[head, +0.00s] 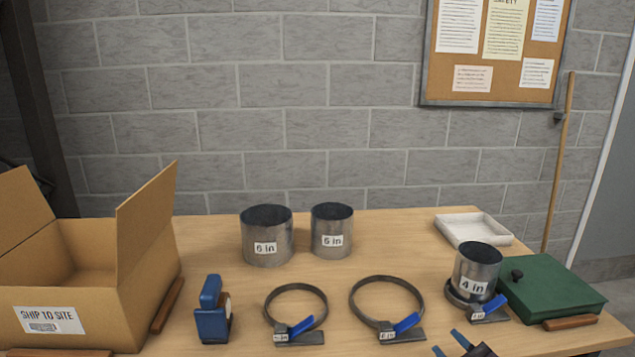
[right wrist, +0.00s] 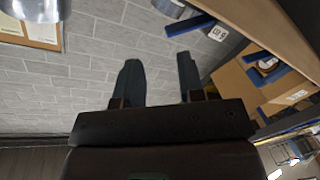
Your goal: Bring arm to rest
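My right gripper (head: 447,341) is at the bottom edge of the head view, in front of the table's right half. Its two blue-tipped fingers are apart with nothing between them. The right wrist view also shows its fingers (right wrist: 158,60) spread and empty, with the block wall behind. The "4 in" metal duct (head: 477,271) stands upright at the right, in a ring clamp with a blue handle (head: 490,307). My gripper is in front of and left of that clamp, apart from it. My left gripper is not in view.
Two labelled ducts (head: 266,236) (head: 332,231) stand at the back. Two empty ring clamps (head: 296,313) (head: 387,309) lie in front. An open carton (head: 147,240) and blue tool (head: 211,311) are left; a white tray (head: 474,229) and green case (head: 548,287) are right.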

